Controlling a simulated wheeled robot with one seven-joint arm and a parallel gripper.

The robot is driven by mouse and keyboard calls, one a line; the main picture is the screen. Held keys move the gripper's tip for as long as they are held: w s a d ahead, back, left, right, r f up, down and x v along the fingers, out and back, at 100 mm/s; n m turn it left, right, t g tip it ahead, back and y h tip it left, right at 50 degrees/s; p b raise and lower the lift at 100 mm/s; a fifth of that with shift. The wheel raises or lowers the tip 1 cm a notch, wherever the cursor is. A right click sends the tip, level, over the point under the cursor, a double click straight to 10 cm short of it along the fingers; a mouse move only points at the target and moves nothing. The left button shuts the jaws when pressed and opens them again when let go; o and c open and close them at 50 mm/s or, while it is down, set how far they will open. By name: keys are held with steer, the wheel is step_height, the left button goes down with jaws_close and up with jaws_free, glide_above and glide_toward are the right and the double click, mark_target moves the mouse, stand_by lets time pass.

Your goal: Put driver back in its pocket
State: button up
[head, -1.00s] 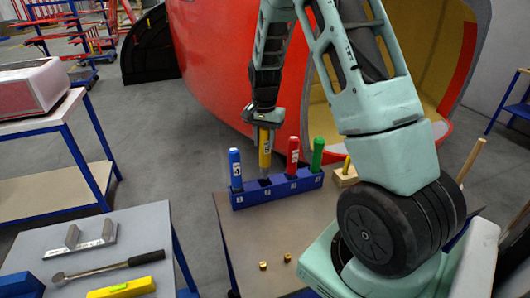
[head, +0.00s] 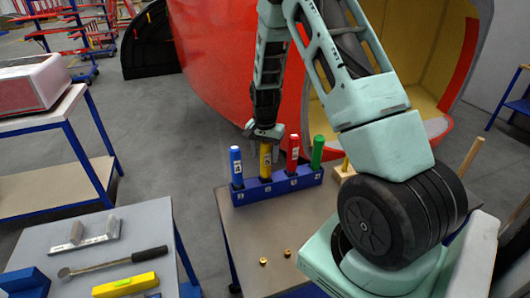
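The yellow driver (head: 265,163) stands upright in the second pocket from the left of the blue holder block (head: 240,197). Its lower end is hidden inside the block. My gripper (head: 266,146) is right above it, pointing down, at the top of the yellow handle. A finger shows just right of the handle, and the fingers look spread; the far side is hard to make out. A blue driver (head: 236,165) stands to the left, and a red one (head: 293,155) and a green one (head: 317,152) to the right, in the same block.
The block stands on a grey-brown table (head: 300,220) with two small brass pieces (head: 275,256). A wooden block (head: 342,172) is to the right. The left table holds a hammer-like tool (head: 112,262), a yellow level (head: 125,286) and a metal bracket. A red nosecone (head: 215,60) rises behind.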

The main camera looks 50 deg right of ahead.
step_height(320, 180, up, 12)
steer(key=b, duration=0.3)
steer(key=shift+r, duration=0.15)
steer(key=shift+a, duration=0.1)
steer(key=s+a+r+n, duration=0.1)
steer(key=s+a+n, duration=0.2)
steer(key=a, duration=0.6)
steer(key=s+a+r+n+y, duration=0.15)
steer(key=a+n, duration=0.25)
steer(key=a, duration=0.5)
steer(key=s+a+n, duration=0.3)
steer(key=a, duration=0.6)
steer(key=s+a+n, duration=0.5)
steer(key=s, duration=0.4)
steer(key=s+a+n, duration=0.5)
steer(key=s, duration=0.4)
steer(key=shift+s+n+h, duration=0.15)
steer(key=shift+n+h, duration=0.15)
steer(key=shift+h, duration=0.15)
steer(key=shift+f, duration=0.15)
